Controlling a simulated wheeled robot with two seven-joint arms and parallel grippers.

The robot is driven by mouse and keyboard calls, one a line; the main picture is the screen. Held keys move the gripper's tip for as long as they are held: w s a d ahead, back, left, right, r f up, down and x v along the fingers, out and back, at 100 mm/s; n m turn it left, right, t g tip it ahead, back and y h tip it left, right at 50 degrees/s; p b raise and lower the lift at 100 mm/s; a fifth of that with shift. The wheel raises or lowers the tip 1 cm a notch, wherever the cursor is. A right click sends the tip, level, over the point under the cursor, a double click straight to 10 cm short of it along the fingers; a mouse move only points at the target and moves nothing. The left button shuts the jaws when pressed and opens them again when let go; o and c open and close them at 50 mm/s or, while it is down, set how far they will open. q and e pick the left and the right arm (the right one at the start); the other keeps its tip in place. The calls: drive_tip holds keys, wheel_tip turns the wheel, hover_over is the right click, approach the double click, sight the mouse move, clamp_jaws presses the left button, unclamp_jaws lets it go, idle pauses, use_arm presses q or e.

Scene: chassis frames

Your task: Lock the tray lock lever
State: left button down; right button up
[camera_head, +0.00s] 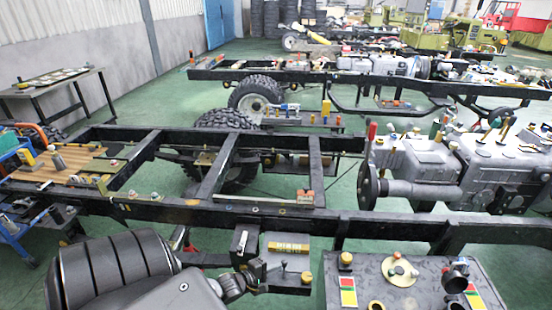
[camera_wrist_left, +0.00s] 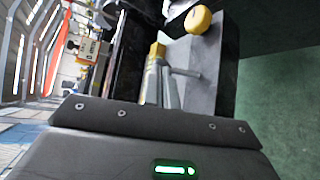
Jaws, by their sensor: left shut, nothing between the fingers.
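A dark grey tray plate (camera_head: 275,283) is fixed at the near side of the black chassis rail. A yellow knob (camera_head: 306,278) sits at its right corner and looks like part of the lock lever; it also shows at the top of the left wrist view (camera_wrist_left: 199,20). A short grey pin (camera_wrist_left: 185,72) stands out from the plate in that view. My left gripper (camera_head: 258,270) is shut and empty at the plate's left edge, with the knob to its right and apart from it. Whether its fingers touch the plate I cannot tell. My right gripper is not in view.
A yellow labelled block (camera_head: 288,247) sits at the back of the plate. The long black chassis rail (camera_head: 380,226) runs just behind. A grey panel (camera_head: 440,285) with knobs and cups stands to the right. Green floor shows at the lower left.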

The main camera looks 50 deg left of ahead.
use_arm(q)
drive_tip(key=shift+d+r+p, duration=0.1)
drive_tip(key=shift+r+p, duration=0.3)
drive_tip(key=shift+r, duration=0.25)
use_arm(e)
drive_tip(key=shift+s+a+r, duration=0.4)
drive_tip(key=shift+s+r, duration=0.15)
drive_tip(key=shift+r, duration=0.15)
